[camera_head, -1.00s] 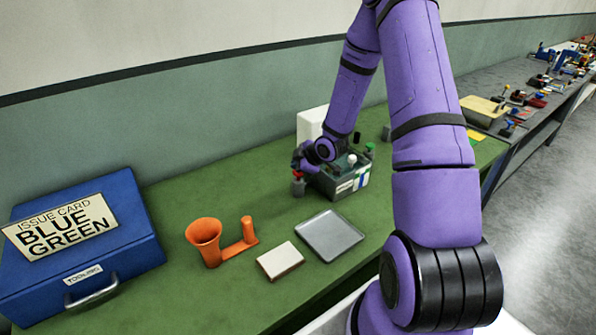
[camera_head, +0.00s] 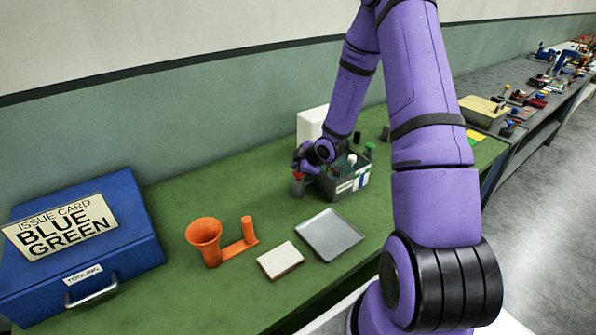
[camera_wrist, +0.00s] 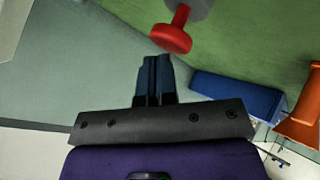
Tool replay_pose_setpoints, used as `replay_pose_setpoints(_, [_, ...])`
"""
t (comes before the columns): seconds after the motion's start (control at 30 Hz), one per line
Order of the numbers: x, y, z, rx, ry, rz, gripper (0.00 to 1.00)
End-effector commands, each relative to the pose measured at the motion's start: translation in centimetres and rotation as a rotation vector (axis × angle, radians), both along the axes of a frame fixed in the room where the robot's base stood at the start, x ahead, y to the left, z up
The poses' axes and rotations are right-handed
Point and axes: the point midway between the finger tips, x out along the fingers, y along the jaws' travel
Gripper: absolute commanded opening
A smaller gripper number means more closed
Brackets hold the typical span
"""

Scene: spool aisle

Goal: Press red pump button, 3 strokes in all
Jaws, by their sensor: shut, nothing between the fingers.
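The red pump button (camera_wrist: 172,38) is a round cap on a red stem, set on a grey body (camera_wrist: 196,8) in the wrist view. In the head view the grey body (camera_head: 297,188) stands on the green bench, left of a grey bin, with only a little red showing above it. My gripper (camera_wrist: 156,60) is shut and empty. Its fingertips are just short of the red cap in the wrist picture; I cannot tell whether they touch it. In the head view my wrist and gripper (camera_head: 301,164) are right above the button and partly hide it.
The grey bin (camera_head: 347,187) with bottles stands close on the right. A white box (camera_head: 312,121) is behind. In front lie a grey tray (camera_head: 331,236), a pale block (camera_head: 280,261) and an orange funnel piece (camera_head: 205,236). A blue toolbox (camera_head: 130,220) stands left.

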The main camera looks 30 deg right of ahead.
Motion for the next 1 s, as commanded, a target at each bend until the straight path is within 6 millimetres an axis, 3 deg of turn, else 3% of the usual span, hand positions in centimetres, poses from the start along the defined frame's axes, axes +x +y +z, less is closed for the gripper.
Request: replay_pose_setpoints(1.0, [0.00, 0.04, -1.10, 0.000, 0.001, 0.001, 0.00])
